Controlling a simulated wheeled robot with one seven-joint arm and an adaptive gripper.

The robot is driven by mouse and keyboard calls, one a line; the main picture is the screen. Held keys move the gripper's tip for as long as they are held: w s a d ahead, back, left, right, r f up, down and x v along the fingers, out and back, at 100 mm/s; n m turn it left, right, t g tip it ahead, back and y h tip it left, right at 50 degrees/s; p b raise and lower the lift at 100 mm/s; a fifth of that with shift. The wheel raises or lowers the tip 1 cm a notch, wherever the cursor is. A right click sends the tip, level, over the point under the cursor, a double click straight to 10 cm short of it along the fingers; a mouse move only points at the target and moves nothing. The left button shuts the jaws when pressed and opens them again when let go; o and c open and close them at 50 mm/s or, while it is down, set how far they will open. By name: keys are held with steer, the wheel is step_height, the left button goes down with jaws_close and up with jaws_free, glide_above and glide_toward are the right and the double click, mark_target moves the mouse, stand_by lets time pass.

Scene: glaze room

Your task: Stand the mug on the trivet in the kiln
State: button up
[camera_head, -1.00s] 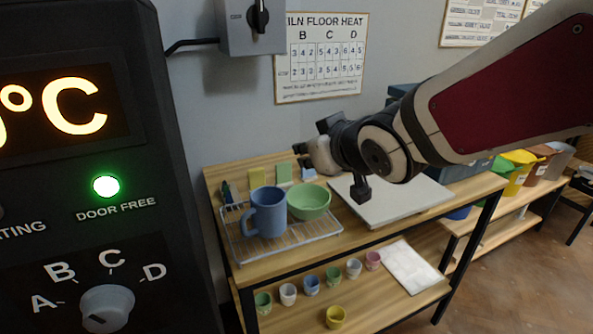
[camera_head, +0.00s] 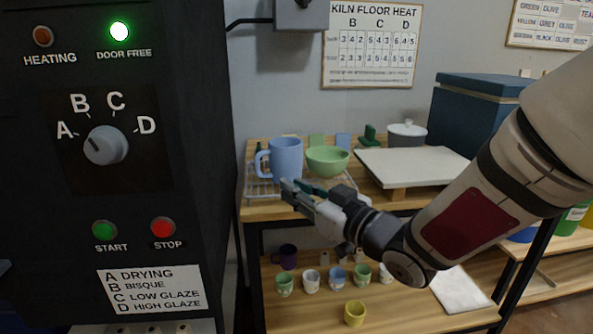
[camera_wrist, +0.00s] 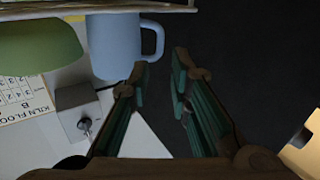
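The blue mug (camera_head: 287,160) stands upright on a wire rack (camera_head: 262,188) on the upper shelf, its handle to the left. In the wrist view the mug (camera_wrist: 112,45) is near the top, its handle to the right. My gripper (camera_head: 292,194) is in front of the mug, at about the height of its base. In the wrist view my gripper (camera_wrist: 160,75) is open with green-lined fingers and nothing between them; the mug lies beyond the left finger. The kiln's dark control panel (camera_head: 185,215) fills the left. The kiln's inside and the trivet are not in view.
A green bowl (camera_head: 328,160) stands close right of the mug. Several small cups, including a yellow one (camera_head: 355,313), stand on the lower shelf. The green door-free lamp (camera_head: 120,31) is lit.

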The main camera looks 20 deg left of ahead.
mark_target(278, 162)
steer(key=b+x, duration=0.1)
steer(key=x, duration=1)
steer(key=shift+w+a+r+b, duration=0.1)
steer(key=shift+w+a+b, duration=0.1)
steer(key=shift+b, duration=0.2)
steer(key=shift+c, duration=0.3)
jaws_close()
